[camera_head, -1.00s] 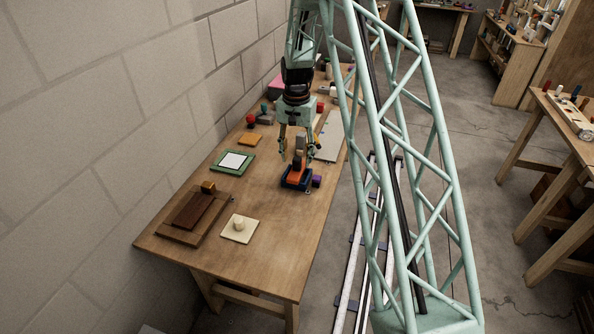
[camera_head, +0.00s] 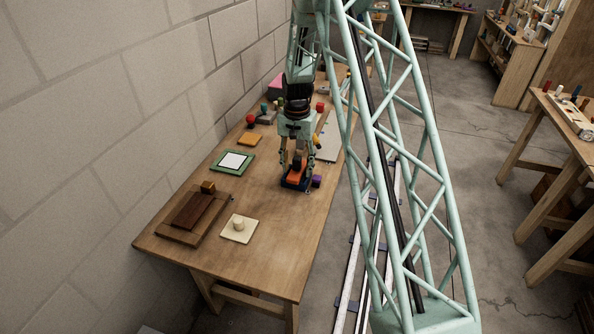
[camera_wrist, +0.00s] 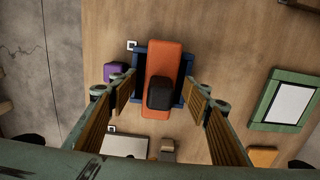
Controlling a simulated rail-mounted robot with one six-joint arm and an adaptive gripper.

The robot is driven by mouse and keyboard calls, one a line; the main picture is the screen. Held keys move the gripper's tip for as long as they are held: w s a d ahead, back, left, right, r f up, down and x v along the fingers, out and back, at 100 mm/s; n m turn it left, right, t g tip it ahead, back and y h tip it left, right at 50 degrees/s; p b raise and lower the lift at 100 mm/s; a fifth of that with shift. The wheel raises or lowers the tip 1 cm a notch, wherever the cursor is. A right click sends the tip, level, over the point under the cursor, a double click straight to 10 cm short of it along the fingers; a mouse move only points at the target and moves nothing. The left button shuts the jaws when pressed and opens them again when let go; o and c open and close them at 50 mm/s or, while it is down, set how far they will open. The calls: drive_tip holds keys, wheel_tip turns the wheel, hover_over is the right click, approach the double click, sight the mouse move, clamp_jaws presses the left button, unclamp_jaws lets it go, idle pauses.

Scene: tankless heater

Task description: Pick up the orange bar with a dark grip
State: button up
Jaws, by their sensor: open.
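In the head view the bar (camera_head: 293,181) shows below my gripper (camera_head: 297,165), partly hidden by the fingers. In the wrist view my gripper (camera_wrist: 163,100) is open and empty, with one finger on each side of the bar and grip. The fingers look apart from the bar. How far the fingertips are above it is hard to tell.
A purple block (camera_head: 316,181) sits close beside the cradle. A green-framed white plate (camera_head: 233,161), a cream plate with a knob (camera_head: 239,229) and stacked brown boards (camera_head: 194,212) lie on the workbench (camera_head: 270,240). A block wall (camera_head: 90,120) borders its left side.

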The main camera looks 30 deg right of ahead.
sight(297, 158)
idle(0.3)
drive_tip(key=c, duration=1.2)
drive_tip(key=shift+o, duration=0.2)
drive_tip(key=shift+r, duration=0.2)
drive_tip(key=shift+r, duration=1.65)
drive_tip(key=s+a+r, duration=0.1)
drive_tip(key=s+a, duration=0.3)
drive_tip(key=s, duration=1.1)
drive_tip(key=shift+s+a+r+p, duration=0.2)
drive_tip(key=shift+p, duration=0.15)
